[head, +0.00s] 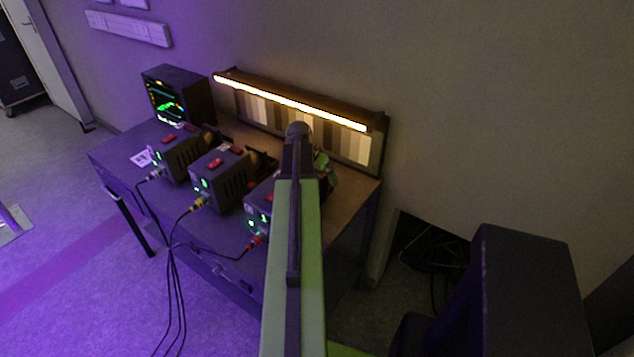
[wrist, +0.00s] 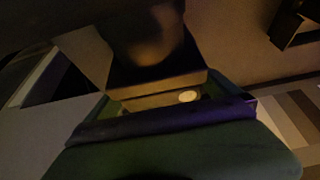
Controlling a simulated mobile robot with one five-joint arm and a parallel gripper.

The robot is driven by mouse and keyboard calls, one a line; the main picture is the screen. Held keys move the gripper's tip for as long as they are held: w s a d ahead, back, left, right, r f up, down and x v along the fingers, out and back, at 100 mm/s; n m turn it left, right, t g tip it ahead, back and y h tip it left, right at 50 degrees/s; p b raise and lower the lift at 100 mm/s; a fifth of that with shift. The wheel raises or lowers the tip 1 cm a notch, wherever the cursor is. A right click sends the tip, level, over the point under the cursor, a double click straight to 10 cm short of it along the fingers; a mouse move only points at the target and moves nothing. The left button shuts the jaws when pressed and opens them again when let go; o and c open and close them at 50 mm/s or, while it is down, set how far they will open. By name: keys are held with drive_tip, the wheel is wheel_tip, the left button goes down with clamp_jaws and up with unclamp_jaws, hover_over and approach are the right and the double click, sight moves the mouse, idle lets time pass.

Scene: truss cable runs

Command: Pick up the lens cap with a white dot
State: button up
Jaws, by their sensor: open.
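In the wrist view, a small pale round dot shows on a dark surface, seemingly the lens cap with a white dot (wrist: 189,96). Most of that cap is hidden or too dark to make out. My gripper (wrist: 170,103) is open, its dark green and purple parts around and below the dot. I cannot tell whether it touches the cap. In the head view my gripper (head: 325,175) is over the right part of the table, mostly hidden behind my arm. The cap cannot be made out there.
The dark table (head: 225,240) holds several boxy camera units, including a left one (head: 178,158) and a middle one (head: 222,180), with cables hanging off the front. A monitor (head: 178,95) stands at the back left. A lit striped chart board (head: 360,148) closes off the back.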

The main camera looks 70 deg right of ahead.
drive_tip(key=shift+c, duration=0.4)
drive_tip(key=shift+r, duration=0.1)
drive_tip(key=c, duration=1.3)
